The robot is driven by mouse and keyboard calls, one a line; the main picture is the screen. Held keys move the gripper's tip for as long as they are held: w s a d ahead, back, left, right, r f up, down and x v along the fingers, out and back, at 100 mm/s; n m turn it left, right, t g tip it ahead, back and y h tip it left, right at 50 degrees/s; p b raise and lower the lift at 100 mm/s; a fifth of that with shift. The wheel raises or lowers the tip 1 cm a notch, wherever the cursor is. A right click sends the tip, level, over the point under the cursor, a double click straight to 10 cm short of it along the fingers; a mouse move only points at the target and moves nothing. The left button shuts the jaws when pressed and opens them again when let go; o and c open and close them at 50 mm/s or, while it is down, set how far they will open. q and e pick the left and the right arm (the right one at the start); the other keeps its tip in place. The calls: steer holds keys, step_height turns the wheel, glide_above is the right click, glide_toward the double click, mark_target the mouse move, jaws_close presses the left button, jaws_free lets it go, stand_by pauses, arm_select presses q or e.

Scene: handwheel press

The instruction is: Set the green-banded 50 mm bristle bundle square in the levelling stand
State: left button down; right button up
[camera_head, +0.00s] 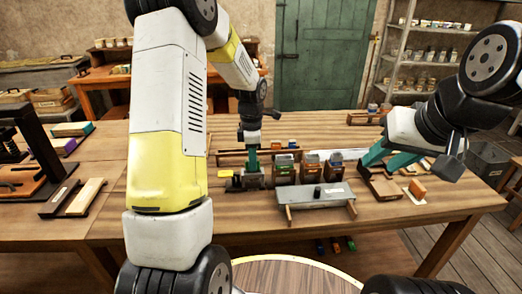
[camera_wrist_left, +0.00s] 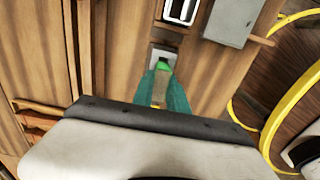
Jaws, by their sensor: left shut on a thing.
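My left gripper (camera_head: 250,158) points down with teal fingers at the small grey stand (camera_head: 252,181), likely the levelling stand. In the left wrist view the left gripper (camera_wrist_left: 165,80) is shut on the green-banded bundle (camera_wrist_left: 163,66), whose green end shows between the fingertips. Beyond that end is a pale square part of the stand (camera_wrist_left: 157,50). I cannot tell whether the bundle touches the stand or is square in it. My right gripper (camera_head: 387,158) has its teal fingers spread apart, above a wooden tray at the right.
Several dark bins (camera_head: 310,168) with coloured labels stand right of the stand. A low grey bench (camera_head: 317,196) stands in front of them. A dark press (camera_head: 35,150) stands far left.

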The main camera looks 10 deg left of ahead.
arm_select(q)
steer(key=shift+f, duration=0.4)
stand_by(0.5)
steer(key=c, duration=1.2)
jaws_free()
steer(key=shift+c, duration=0.2)
steer(key=shift+r, duration=3.9)
